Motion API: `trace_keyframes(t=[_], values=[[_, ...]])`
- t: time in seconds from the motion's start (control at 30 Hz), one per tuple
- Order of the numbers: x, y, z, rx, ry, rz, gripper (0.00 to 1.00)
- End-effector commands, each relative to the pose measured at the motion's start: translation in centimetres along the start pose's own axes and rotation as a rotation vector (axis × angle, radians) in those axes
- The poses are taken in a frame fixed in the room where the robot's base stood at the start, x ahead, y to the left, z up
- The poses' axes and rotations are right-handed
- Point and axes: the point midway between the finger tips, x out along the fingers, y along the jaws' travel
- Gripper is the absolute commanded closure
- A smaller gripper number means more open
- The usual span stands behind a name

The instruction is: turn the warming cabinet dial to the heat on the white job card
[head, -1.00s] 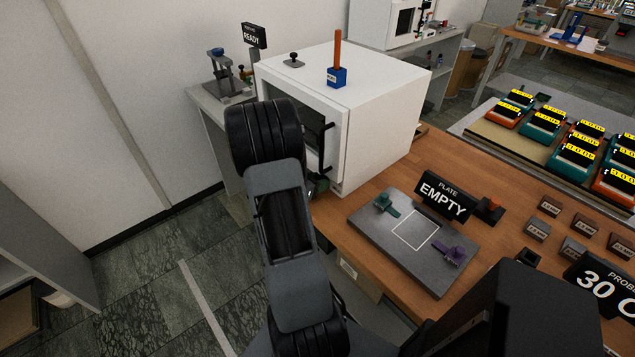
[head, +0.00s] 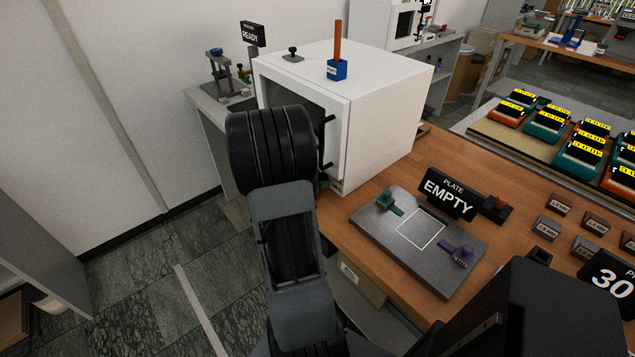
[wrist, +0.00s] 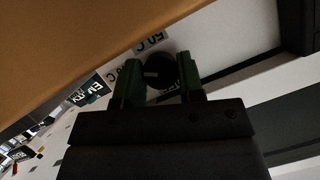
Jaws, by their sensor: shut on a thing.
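The white warming cabinet (head: 390,115) stands on the wooden bench in the head view, its dark front partly behind my arm. In the wrist view the round dark dial (wrist: 159,70) sits between the two green fingers of my gripper (wrist: 158,85), which is shut on it. A small pale mark shows on the dial's left part. Heat labels surround it: a "50 C" label (wrist: 151,39) above, and one on the left (wrist: 124,72) partly covered by a finger. Another label below is mostly hidden. I cannot make out a white job card in either view.
A grey plate (head: 378,228) with an "EMPTY" sign (head: 448,192) lies on the bench right of my arm. A blue block with an orange rod (head: 337,68) stands on the cabinet. A brown surface (wrist: 60,45) fills the wrist view's upper left.

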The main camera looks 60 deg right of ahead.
Motion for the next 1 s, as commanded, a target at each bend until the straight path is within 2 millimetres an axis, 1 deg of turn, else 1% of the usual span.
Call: trace_keyframes(t=[0.03, 0.07, 0.3, 0.53, 0.67, 0.77, 1.0], values=[[0.0, -0.1, 0.0, 0.000, 0.000, -0.001, 0.88], [0.0, -0.1, 0.0, 0.000, 0.000, -0.001, 0.62], [0.0, 0.0, 0.0, 0.000, 0.000, 0.000, 0.39], [0.0, 0.0, 0.0, -0.001, 0.000, 0.001, 0.39], [-0.8, -0.1, 0.0, -0.001, -0.001, -0.001, 0.39], [-2.4, -0.2, -0.1, 0.000, -0.002, -0.004, 0.39], [-7.4, -0.2, -0.1, 0.000, -0.002, -0.006, 0.39]])
